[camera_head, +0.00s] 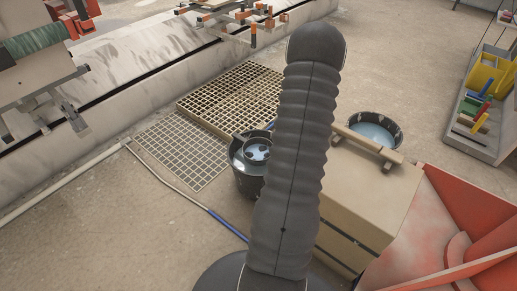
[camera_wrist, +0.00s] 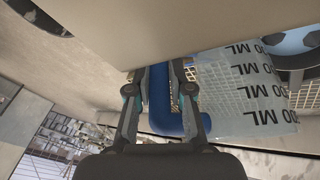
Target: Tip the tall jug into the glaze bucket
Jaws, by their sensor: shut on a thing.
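My gripper (camera_wrist: 160,80) is shut on the blue handle (camera_wrist: 160,105) of a clear jug (camera_wrist: 245,95) with dark ML markings in the wrist view. The jug stands out to the right of the fingers, and I cannot tell its tilt or how full it is. In the head view my arm covers the gripper and the jug. A black bucket (camera_head: 246,183) stands just left of my arm, with blue and dark shapes inside. A second dark round bucket (camera_head: 398,141) holds pale blue liquid behind the box. Which is the glaze bucket is not clear.
A beige box (camera_head: 378,200) with a bar on top stands right of my arm, beside a red bin (camera_head: 440,205). Grates (camera_head: 180,150) lie on the floor left. A shelf (camera_head: 485,145) stands far right.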

